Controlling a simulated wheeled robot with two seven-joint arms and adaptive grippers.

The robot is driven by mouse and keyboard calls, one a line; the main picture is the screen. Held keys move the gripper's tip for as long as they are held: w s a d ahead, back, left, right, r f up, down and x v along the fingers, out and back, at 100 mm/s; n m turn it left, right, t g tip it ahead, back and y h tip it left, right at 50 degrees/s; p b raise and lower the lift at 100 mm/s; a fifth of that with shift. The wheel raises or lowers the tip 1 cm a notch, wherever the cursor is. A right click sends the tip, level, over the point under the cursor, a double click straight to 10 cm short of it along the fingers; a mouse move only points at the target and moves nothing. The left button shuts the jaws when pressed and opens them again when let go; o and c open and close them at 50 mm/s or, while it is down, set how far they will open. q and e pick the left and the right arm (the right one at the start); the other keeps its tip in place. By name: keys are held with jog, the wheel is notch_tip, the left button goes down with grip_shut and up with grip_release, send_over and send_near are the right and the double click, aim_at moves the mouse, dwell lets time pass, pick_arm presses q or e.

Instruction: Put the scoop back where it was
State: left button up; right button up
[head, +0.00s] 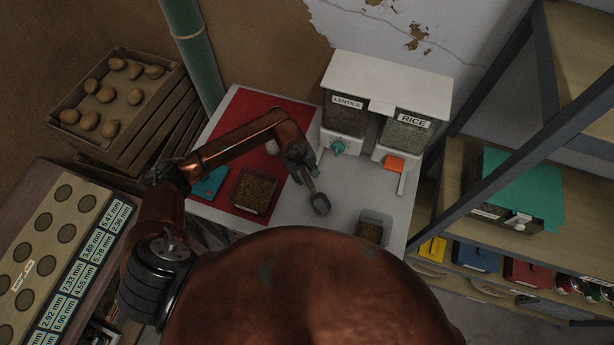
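A small dark grey scoop (320,204) is over the pale table (345,185), bowl toward the front. My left gripper (306,174) reaches in from the left over a red mat and appears shut on the scoop's handle. The fingers are small and dark here, and the gripper hides part of the handle. I cannot tell whether the bowl touches the table. My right gripper is not in view.
Lentils (345,120) and rice (403,135) dispensers stand at the back. A grain-filled container (254,192) is on the red mat (240,128); another (370,230) is at the table's front right. A shelf rack (468,195) stands right, a potato crate (140,140) left.

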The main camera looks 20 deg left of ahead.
pick_arm(q)
notch_tip(320, 180, up, 10)
jog(key=s+a, duration=0.1)
jog(key=shift+a+r+b, duration=0.2)
jog(key=shift+r+b, duration=0.05)
jog(key=shift+b, duration=0.05)
jog(key=shift+s+d, duration=0.1)
jog(key=shift+s, duration=0.05)
